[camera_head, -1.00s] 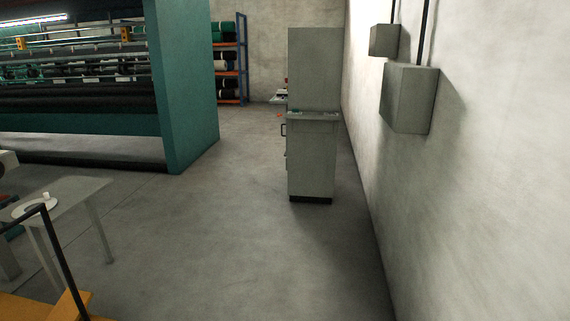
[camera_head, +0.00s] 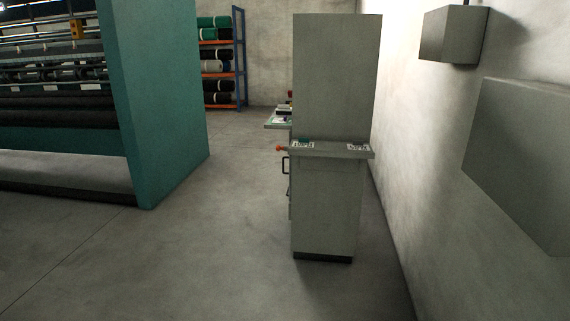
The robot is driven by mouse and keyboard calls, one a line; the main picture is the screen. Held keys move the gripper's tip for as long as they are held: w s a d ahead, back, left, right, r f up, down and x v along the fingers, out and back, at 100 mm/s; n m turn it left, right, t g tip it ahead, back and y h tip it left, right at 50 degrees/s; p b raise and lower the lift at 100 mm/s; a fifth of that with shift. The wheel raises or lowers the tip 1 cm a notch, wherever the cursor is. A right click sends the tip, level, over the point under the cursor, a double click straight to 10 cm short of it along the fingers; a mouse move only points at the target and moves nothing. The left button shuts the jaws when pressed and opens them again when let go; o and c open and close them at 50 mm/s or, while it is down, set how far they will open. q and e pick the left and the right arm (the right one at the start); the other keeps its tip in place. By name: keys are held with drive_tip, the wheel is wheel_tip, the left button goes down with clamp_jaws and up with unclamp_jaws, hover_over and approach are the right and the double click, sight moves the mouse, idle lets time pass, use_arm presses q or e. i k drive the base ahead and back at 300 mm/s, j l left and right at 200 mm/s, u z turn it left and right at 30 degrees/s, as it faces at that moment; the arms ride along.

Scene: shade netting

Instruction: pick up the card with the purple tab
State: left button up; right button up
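A tall grey cabinet (camera_head: 325,205) stands ahead, a little right of the middle. A narrow grey ledge (camera_head: 330,151) runs across its near side. A small card with a green part (camera_head: 303,142) lies at the left of the ledge. Another small pale card (camera_head: 357,148) lies at the right of the ledge. Both are too small to read, and I cannot make out a purple tab on either. Neither of my grippers is in view.
A large machine with a teal end panel (camera_head: 155,100) stands at the left. A shelf rack with rolls (camera_head: 220,60) stands at the back. Grey boxes (camera_head: 448,35) hang on the right wall. A small side shelf (camera_head: 280,121) juts left from the cabinet. The floor (camera_head: 190,250) ahead is clear.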

sight(276, 120)
drive_tip(key=i+j, duration=0.1)
drive_tip(key=i, duration=2.3)
drive_tip(key=i+l+z, duration=0.05)
drive_tip(key=l, duration=0.05)
